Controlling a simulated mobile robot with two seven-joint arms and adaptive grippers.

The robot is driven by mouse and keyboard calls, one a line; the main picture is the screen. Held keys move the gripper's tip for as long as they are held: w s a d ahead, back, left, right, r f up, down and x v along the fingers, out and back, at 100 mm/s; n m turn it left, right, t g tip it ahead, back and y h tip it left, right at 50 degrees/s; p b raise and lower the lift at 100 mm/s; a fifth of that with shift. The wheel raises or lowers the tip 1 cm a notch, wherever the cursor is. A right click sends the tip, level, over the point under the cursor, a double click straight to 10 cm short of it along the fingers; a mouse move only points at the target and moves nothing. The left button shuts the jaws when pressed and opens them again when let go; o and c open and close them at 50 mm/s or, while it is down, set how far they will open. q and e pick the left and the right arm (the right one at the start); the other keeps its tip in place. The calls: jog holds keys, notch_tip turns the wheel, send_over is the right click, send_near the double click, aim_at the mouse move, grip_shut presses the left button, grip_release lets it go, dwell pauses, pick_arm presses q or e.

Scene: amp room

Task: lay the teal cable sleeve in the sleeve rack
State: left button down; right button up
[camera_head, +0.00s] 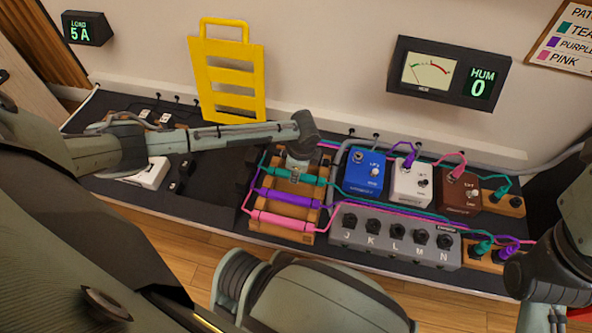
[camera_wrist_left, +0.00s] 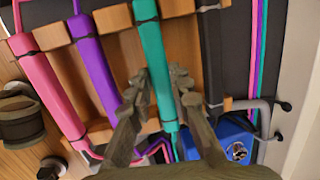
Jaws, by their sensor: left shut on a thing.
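My left gripper (camera_head: 297,174) points down over the teal sleeve. In the left wrist view its fingers (camera_wrist_left: 160,88) are on either side of the teal sleeve (camera_wrist_left: 152,50), shut on it. There the sleeve runs across the rack's wooden rails; I cannot tell whether it rests fully on them. My right gripper is out of view; only part of the right arm shows.
Blue (camera_head: 367,174), white (camera_head: 411,183) and brown (camera_head: 458,192) pedals stand right of the rack. A grey jack box (camera_head: 395,238) is in front of them. Teal, purple and pink cables run among them. A yellow slatted panel (camera_head: 231,75) leans on the wall. The meter reads HUM 0.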

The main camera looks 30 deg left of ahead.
pick_arm(q)
jog(key=c, duration=1.3)
grip_release()
jog(key=r, duration=0.4)
jog(key=s+d+r, duration=0.1)
jog(key=r, duration=0.7)
jog(key=shift+s+d, duration=0.2)
jog(key=shift+d, duration=0.2)
jog(key=shift+f, duration=0.1)
